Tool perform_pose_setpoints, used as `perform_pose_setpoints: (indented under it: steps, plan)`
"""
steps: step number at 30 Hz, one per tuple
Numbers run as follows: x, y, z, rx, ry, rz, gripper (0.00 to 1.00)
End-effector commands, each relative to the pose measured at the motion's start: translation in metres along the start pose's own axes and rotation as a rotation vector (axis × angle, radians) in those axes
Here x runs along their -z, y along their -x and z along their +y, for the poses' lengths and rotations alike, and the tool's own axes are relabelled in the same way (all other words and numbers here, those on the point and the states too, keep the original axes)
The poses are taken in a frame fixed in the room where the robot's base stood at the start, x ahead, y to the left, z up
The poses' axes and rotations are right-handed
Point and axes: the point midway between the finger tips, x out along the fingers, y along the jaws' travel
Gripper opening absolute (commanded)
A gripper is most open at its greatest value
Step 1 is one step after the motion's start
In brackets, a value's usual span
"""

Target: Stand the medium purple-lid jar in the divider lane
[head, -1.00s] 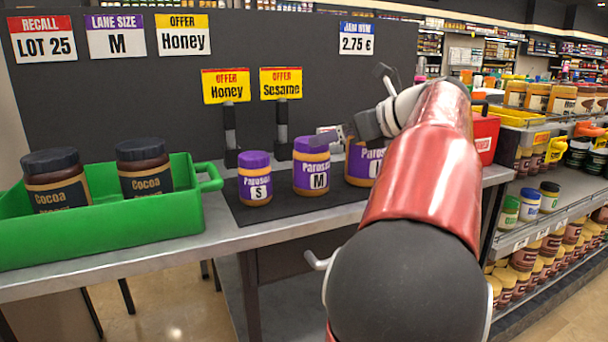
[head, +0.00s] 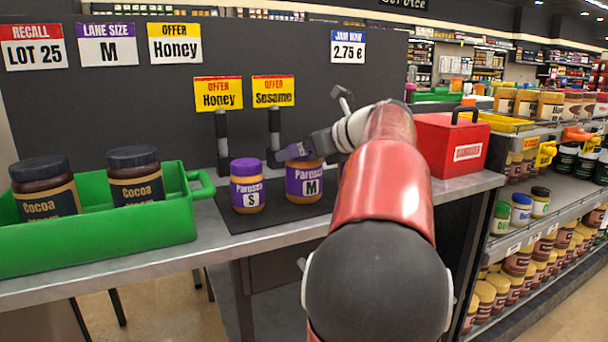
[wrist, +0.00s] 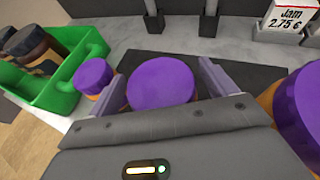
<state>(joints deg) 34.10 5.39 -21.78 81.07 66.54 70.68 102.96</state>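The medium jar (head: 304,191), with a purple lid and an "M" label, stands upright on a dark mat (head: 243,222) on the counter. My gripper (head: 297,152) is at its lid in the head view. In the wrist view the purple lid (wrist: 160,84) lies between my two spread fingers (wrist: 162,70), with a small gap showing on each side. The small "S" jar (head: 247,193) stands to its left. I cannot make out the divider lane.
A green crate (head: 100,230) with two cocoa jars (head: 135,178) is at the left. Two black sign posts (head: 222,140) stand behind the jars. A red box (head: 447,150) is at the counter's right end. Stocked shelves (head: 545,215) stand further right.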

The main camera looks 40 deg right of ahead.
Motion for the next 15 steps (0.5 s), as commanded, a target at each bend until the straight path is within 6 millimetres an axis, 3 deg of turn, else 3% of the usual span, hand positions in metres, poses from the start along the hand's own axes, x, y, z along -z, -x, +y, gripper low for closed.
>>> perform_pose_setpoints:
  steps: [2,15]
  plan:
    - [0.0000,0.0003,0.0000,0.000,0.000,0.000,0.73]
    - [0.0021,-0.0001,-0.0003,-0.001,-0.002,0.004,0.16]
